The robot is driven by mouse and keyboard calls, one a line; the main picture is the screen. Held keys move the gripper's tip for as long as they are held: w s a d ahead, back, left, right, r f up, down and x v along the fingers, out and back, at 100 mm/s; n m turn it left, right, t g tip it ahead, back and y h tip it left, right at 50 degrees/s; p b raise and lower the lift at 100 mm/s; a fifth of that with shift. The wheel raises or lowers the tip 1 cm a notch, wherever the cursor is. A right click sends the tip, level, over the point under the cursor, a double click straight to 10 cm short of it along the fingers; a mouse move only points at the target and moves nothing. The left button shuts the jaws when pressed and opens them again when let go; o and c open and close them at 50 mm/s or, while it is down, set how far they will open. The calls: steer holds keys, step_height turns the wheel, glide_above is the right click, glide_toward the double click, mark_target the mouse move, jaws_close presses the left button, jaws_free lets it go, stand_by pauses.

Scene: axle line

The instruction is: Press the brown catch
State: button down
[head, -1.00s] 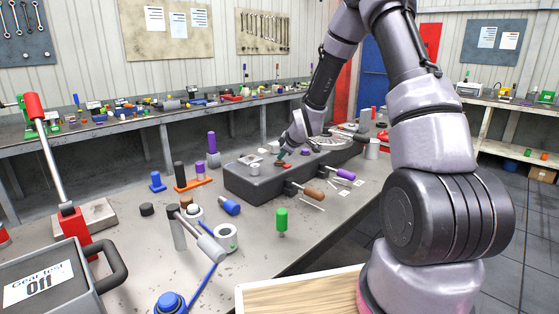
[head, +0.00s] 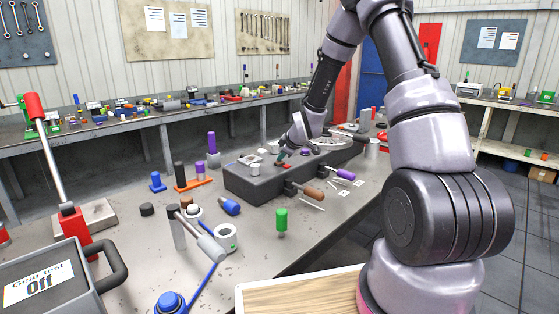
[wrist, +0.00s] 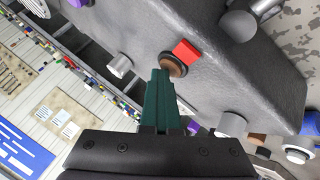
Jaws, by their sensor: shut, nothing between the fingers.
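The brown catch (wrist: 173,66) is a small round brown piece with a dark rim on the dark grey housing (wrist: 235,75) in the wrist view. A red block (wrist: 186,51) sits right against it. My gripper (wrist: 161,75) has dark green fingers, shut together and empty. Their tips are at the brown piece's edge in the picture and cover part of it; I cannot tell whether they touch. In the head view my gripper (head: 280,156) points down at the housing's top, beside the red block (head: 284,165). The brown piece is not clear there.
Metal cylinders (wrist: 119,66) stand on the housing near my fingers. A brown-handled lever (head: 312,193) and a purple-handled lever (head: 345,174) stick out of its front. A green-handled tool (head: 281,219) and a grey hammer-like piece (head: 205,240) stand nearer on the bench.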

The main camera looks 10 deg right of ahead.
mark_target(282, 163)
steer(key=shift+s+d, duration=0.1)
steer(key=shift+s, duration=0.1)
stand_by(0.3)
steer(key=shift+w+r, duration=0.1)
steer(key=shift+r, duration=3.1)
steer(key=shift+r, duration=0.15)
steer(key=s+d+r+m+h, duration=0.1)
steer(key=s+d+r+m, duration=0.1)
steer(key=s+r+m, duration=0.4)
steer(key=s+d+r+m+h, duration=0.1)
steer(key=s+d+r, duration=0.2)
steer(key=s+r, duration=0.7)
steer(key=s+r+m+g, duration=0.1)
steer(key=s+r+m, duration=0.2)
steer(key=s, duration=0.8)
steer(key=s+r+m+y, duration=0.1)
steer(key=s+r+m, duration=0.3)
steer(key=s, duration=0.7)
steer(key=shift+m+g+y, duration=0.3)
steer(key=shift+m+g, duration=0.1)
steer(key=shift+m, duration=0.7)
